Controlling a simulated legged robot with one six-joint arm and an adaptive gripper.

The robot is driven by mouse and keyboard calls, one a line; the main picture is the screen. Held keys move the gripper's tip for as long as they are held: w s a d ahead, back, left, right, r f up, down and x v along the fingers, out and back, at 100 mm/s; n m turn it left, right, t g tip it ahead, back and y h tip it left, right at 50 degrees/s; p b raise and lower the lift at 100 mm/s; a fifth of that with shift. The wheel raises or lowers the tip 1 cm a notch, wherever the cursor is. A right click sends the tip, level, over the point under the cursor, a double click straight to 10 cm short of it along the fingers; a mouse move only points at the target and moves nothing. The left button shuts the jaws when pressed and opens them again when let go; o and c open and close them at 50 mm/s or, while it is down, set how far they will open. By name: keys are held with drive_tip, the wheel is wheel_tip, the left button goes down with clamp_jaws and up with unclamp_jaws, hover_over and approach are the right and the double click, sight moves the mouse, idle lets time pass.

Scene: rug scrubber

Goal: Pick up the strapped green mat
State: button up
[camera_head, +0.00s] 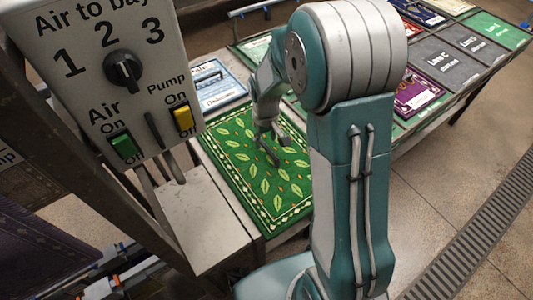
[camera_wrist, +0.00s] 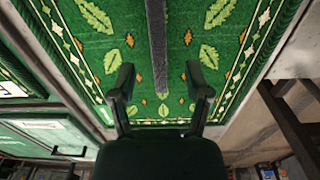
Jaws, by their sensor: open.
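The green mat (camera_head: 245,178) lies flat on a metal table, with a leaf pattern, small orange marks and a pale diamond border. In the wrist view the mat (camera_wrist: 100,52) fills most of the upper picture. A dark grey strap (camera_wrist: 158,45) runs along its middle, in line with the gap between my fingers. My gripper (camera_head: 270,147) is over the far half of the mat. In the wrist view my gripper (camera_wrist: 160,88) is open, with one finger on each side of the strap's line. I cannot tell whether the fingertips touch the mat.
A control box (camera_head: 115,65) with a dial and switches stands at the left, near the mat. A blue-white sign (camera_head: 216,85) lies beyond the mat. A purple mat (camera_head: 415,94) and grey panels lie to the right. A floor drain (camera_head: 480,225) crosses open floor.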

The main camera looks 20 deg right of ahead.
sight(266, 146)
wheel_tip(266, 146, down, 4)
drive_tip(key=shift+r, duration=0.15)
clamp_jaws()
drive_tip(key=shift+r, duration=0.1)
